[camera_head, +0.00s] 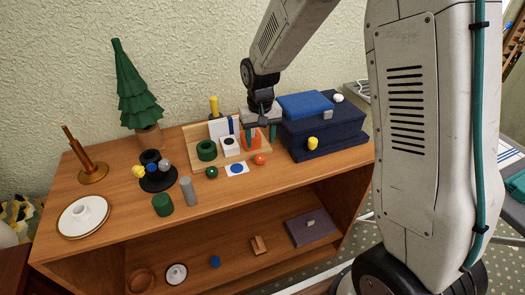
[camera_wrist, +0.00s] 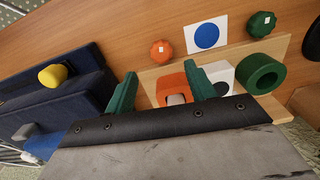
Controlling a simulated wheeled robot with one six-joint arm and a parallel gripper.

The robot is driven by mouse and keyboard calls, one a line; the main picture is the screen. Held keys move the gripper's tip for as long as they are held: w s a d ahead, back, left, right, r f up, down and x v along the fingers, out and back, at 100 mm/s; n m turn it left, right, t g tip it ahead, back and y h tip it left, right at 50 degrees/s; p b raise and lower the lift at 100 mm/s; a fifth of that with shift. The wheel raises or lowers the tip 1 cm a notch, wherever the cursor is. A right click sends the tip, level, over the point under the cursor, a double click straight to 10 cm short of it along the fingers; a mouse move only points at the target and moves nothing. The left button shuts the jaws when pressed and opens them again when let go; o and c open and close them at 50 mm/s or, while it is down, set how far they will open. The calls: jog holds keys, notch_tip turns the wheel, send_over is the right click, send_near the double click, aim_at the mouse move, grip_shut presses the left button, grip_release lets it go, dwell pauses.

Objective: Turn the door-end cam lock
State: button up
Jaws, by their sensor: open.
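My gripper (camera_head: 262,122) points down over the right end of a wooden board (camera_head: 196,135) on the shelf top. Its two green fingers are spread in the wrist view (camera_wrist: 160,92). An orange block (camera_wrist: 172,80) with a pale round part (camera_wrist: 176,99) shows between them, with gaps at the sides; I see no grip on it. A white block (camera_wrist: 220,74) with a dark hole and a green ring (camera_wrist: 262,74) are beside it. A yellow knob (camera_head: 313,143) is on the front of a dark blue box (camera_head: 330,131). I cannot tell which part is the cam lock.
A blue case (camera_head: 305,105) lies on the dark box, right of my gripper. A round orange knob (camera_head: 260,159), a blue-dot card (camera_head: 237,168) and a green knob (camera_head: 211,172) lie in front of the board. A toy tree (camera_head: 136,88) stands at left.

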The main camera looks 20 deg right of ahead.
aim_at(260, 156)
notch_tip(260, 156, down, 6)
jog(key=shift+a+f, duration=0.15)
jog(key=shift+c, duration=0.3)
jog(key=c, duration=0.9)
